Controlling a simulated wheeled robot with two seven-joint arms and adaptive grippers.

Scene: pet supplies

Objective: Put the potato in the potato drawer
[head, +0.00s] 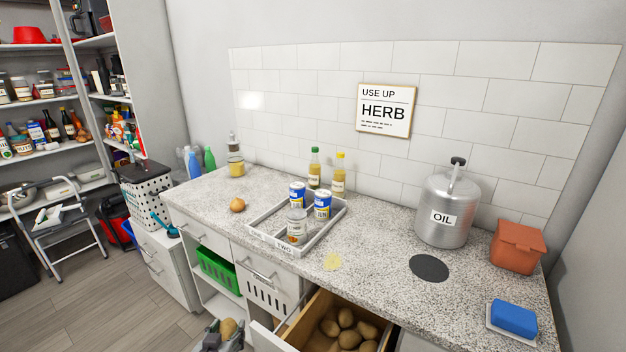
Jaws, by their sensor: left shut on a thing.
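A brown potato (228,327) shows at the bottom edge of the head view. My left gripper (224,334) is shut on it, low in front of the cabinet and left of the open drawer. Part of the gripper is cut off by the frame edge. The open wooden drawer (293,325) under the counter has several potatoes (346,318) in it. The drawer's near part is cut off below. My right gripper is not in view.
A round orange-brown onion-like item (237,205) lies on the speckled counter (375,245). A grey tray (268,240) marked TWO holds two cans and a jar. A metal oil canister (447,210) stands on the right. A green basket (218,272) sits in the cabinet's open shelf.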

